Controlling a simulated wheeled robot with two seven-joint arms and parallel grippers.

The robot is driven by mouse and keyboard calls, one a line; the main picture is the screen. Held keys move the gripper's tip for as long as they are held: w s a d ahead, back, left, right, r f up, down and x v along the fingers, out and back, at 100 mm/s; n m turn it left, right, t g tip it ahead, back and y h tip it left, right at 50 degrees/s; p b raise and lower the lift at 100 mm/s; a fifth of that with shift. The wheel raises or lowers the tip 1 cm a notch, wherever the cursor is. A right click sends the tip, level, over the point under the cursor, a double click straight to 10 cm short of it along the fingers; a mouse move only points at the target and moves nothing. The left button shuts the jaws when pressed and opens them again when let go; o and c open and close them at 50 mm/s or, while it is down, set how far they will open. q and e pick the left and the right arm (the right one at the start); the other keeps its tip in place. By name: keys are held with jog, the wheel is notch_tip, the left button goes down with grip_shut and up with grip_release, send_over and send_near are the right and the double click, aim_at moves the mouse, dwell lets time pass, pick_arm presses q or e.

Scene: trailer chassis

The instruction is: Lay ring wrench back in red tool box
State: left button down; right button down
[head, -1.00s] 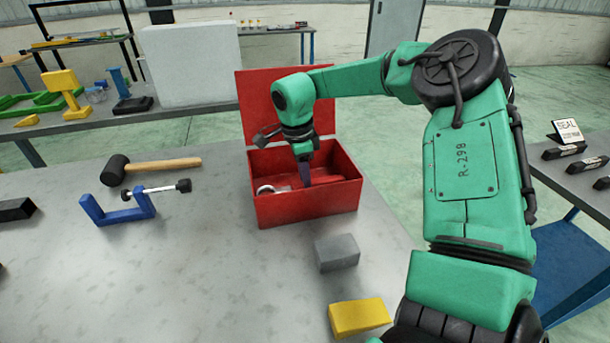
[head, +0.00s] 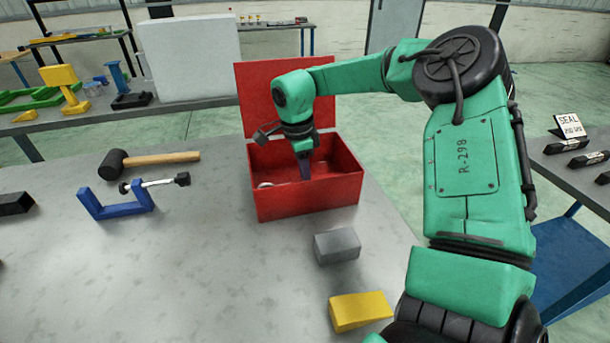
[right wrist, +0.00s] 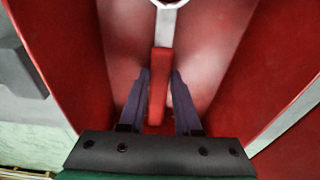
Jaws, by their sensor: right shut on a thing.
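The red tool box (head: 312,201) stands on the grey table with its lid open at the back. My right gripper (head: 306,178) reaches down inside it and is shut on the ring wrench. In the right wrist view the wrench's red handle (right wrist: 160,88) lies between the two fingers (right wrist: 160,74), and its pale ring end points away. In the head view only a bit of the ring (head: 265,185) shows above the front wall; the rest is hidden. I cannot tell whether the wrench touches the box floor. My left gripper is out of view.
A grey block (head: 337,246) and a yellow block (head: 360,312) lie in front of the box. A mallet (head: 150,160) and a blue clamp (head: 118,206) lie to its left.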

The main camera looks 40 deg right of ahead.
jog(key=shift+c, duration=0.2)
grip_release()
dwell(0.4)
jog(key=shift+r+p, duration=2.85)
jog(key=shift+r, duration=1.15)
jog(key=shift+r, duration=0.1)
